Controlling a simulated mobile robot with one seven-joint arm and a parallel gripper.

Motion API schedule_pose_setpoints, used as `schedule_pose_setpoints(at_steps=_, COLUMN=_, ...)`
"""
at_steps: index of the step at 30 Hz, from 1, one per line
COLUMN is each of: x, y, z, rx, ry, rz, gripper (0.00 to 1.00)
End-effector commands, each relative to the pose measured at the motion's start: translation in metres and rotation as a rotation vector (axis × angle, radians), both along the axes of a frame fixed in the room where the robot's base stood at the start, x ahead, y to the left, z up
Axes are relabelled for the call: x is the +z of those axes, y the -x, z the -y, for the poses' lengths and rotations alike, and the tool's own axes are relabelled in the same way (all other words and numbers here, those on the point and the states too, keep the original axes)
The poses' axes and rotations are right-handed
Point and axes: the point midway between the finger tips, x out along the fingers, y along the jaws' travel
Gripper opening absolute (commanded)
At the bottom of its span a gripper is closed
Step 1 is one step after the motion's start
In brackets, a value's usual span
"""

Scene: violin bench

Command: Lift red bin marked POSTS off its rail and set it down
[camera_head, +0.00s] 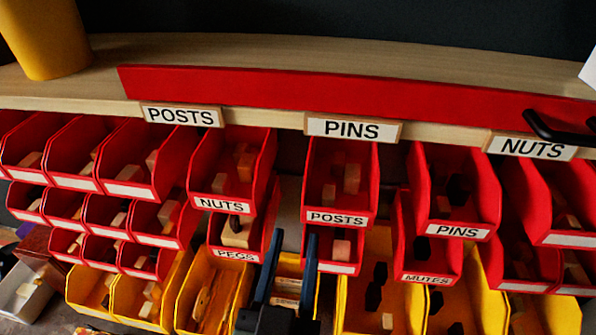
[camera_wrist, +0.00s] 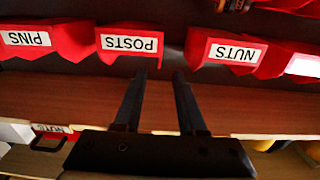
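The red bin marked POSTS (camera_head: 336,206) hangs in the upper row, at the middle of the head view. It holds several small tan and dark pieces. In the wrist view the bin (camera_wrist: 128,44) appears upside down, ahead and slightly left of the fingertips. My gripper (camera_head: 293,240) is open, with two dark fingers apart and nothing between them. In the head view it is below and left of the POSTS bin label, apart from the bin. Its fingers also show in the wrist view (camera_wrist: 160,76). The rail behind the bin is hidden.
A red NUTS bin (camera_head: 232,190) hangs to the left and a red PINS bin (camera_head: 455,222) to the right. Red and yellow bins crowd below. A wooden shelf (camera_head: 260,112) with POSTS, PINS and NUTS signs runs above. A yellow container (camera_head: 45,38) stands on it.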

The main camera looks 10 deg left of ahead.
Motion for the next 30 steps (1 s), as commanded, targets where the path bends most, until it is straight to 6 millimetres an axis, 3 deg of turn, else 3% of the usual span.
schedule_pose_setpoints(at_steps=1, x=0.009, y=0.002, z=-0.001, rx=0.002, ry=0.005, rz=-0.01, gripper=0.4)
schedule_pose_setpoints(at_steps=8, x=0.005, y=0.0, z=0.0, rx=0.001, ry=0.007, rz=-0.017, gripper=0.4)
schedule_pose_setpoints(at_steps=30, x=0.003, y=-0.059, z=0.0, rx=0.0, ry=0.005, rz=-0.014, gripper=0.4)
